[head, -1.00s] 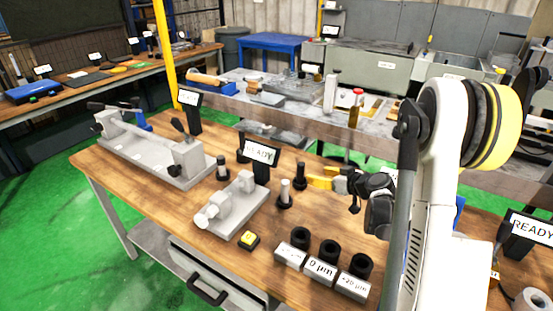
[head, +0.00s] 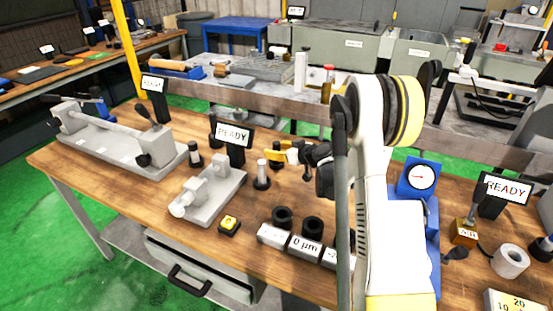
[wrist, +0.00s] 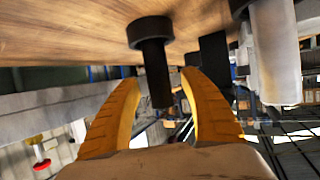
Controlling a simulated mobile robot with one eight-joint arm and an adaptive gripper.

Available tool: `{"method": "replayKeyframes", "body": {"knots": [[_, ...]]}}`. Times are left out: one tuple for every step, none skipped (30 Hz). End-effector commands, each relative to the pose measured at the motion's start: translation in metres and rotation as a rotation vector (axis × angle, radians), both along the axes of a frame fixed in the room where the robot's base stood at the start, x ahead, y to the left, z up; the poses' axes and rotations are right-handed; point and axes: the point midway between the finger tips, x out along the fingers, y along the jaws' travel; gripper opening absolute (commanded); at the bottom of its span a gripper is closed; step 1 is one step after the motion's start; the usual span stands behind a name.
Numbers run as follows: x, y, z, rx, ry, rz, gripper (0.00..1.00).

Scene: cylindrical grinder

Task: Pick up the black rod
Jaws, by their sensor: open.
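The black rod (wrist: 156,78) stands upright in a round black base (wrist: 150,28) on the wooden bench. The wrist view shows it upside down. My gripper (wrist: 160,88) is open, its yellow fingers on either side of the rod's free end, with visible gaps; contact is not seen. In the head view, the black rod (head: 277,150) is at the tips of my gripper (head: 286,152), partly hidden by the yellow fingers. A silver pin in a black base (head: 262,174) stands close in front; it also shows at right in the wrist view (wrist: 275,55).
A yellow button (head: 229,226) and labelled blocks with black rings (head: 305,246) are nearer. A blue dial gauge stand (head: 418,185) stands right of my arm.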

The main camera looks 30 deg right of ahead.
Motion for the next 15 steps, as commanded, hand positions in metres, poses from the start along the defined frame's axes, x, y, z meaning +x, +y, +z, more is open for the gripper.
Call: {"method": "replayKeyframes", "body": {"knots": [[0.0025,0.0005,-0.0014,0.0,0.0,0.0,0.52],[0.0028,0.0004,-0.0011,0.0,0.0,-0.001,0.52],[0.0026,0.0003,-0.0004,0.0,0.0,-0.001,0.52],[0.0024,0.0002,-0.0001,0.0,0.0,-0.001,0.52],[0.0024,0.0002,0.0,0.0,0.0,-0.001,0.52],[0.0023,0.0002,0.0001,0.0,0.0,-0.001,0.52],[0.0022,0.0002,0.0002,0.0,0.0,-0.001,0.44],[0.0022,0.0002,0.0002,0.0,0.0,-0.001,0.35],[0.0022,0.0002,0.0002,0.0,0.0,-0.001,0.23],[0.0021,0.0002,0.0001,0.0,0.0,-0.001,0.13],[0.0021,0.0002,0.0001,0.0,0.0,-0.001,0.04],[0.0021,0.0002,0.0001,0.0,0.0,-0.001,0.0],[0.0021,0.0002,0.0001,0.0,0.0,-0.001,0.0],[0.002,0.0001,0.0,0.0,0.0,-0.001,0.0],[0.002,0.0001,0.0,0.0,0.0,-0.001,0.0]]}}
